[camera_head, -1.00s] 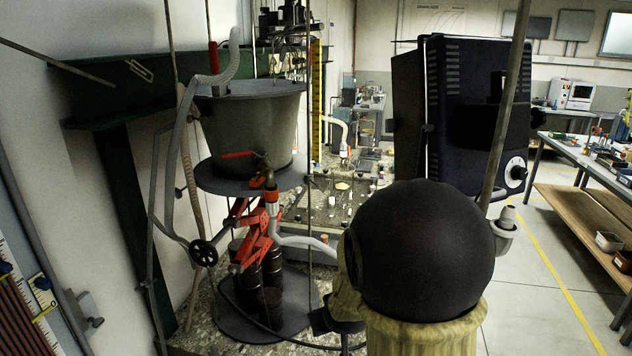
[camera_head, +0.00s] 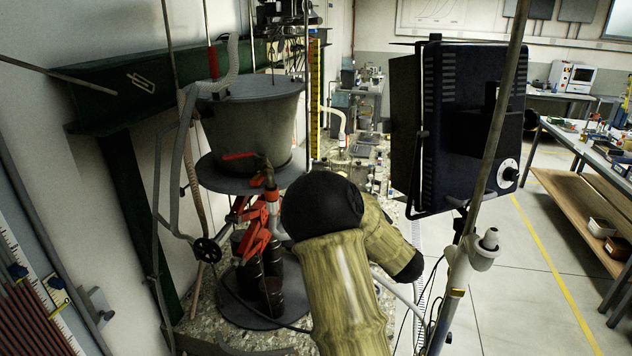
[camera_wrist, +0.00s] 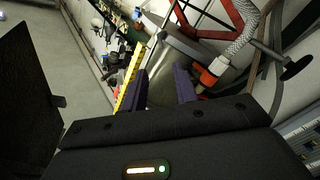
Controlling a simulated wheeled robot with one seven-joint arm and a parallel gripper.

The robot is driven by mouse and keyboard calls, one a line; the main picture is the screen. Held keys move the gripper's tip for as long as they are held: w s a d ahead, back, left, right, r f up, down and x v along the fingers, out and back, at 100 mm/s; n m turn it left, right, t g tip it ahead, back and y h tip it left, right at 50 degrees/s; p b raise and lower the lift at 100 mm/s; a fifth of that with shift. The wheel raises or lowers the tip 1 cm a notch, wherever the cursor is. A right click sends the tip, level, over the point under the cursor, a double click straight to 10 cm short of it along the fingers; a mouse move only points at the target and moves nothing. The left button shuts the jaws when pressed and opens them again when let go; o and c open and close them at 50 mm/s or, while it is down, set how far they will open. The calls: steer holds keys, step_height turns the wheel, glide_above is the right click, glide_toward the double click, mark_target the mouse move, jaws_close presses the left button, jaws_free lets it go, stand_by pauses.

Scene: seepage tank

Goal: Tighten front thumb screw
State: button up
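I cannot single out the front thumb screw in either view. The seepage tank (camera_head: 252,125) is a grey drum on a round plate in the head view, with a red-handled tap (camera_head: 264,176) low on its front. A red jack-like frame (camera_head: 255,232) stands below it. A black handwheel (camera_head: 207,251) sits to its lower left. In the wrist view my gripper (camera_wrist: 159,86) shows two dark purple fingers, apart with nothing held between them. An orange-and-white hose fitting (camera_wrist: 212,70) lies just right of the fingers. In the head view my arm hides the gripper.
A large black box-shaped unit (camera_head: 470,125) on a stand is right of my arm. A yellow ruler (camera_head: 314,95) stands behind the tank, and a slanted metal rod (camera_head: 497,130) crosses the right foreground. A workbench (camera_head: 580,140) is at far right; open floor lies before it.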

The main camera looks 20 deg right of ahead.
steer(key=w+p, duration=0.2)
steer(key=w, duration=0.3)
steer(key=w+a+p, duration=0.1)
steer(key=w+p, duration=0.1)
steer(key=w, duration=0.3)
steer(key=w+a+p, duration=0.1)
steer(key=w+p, duration=0.2)
steer(key=w, duration=0.2)
steer(key=shift+w+r, duration=0.1)
steer(key=shift+w, duration=0.3)
steer(key=shift+w+a, duration=0.15)
steer(key=shift+w, duration=0.6)
steer(key=shift+c, duration=0.4)
jaws_close()
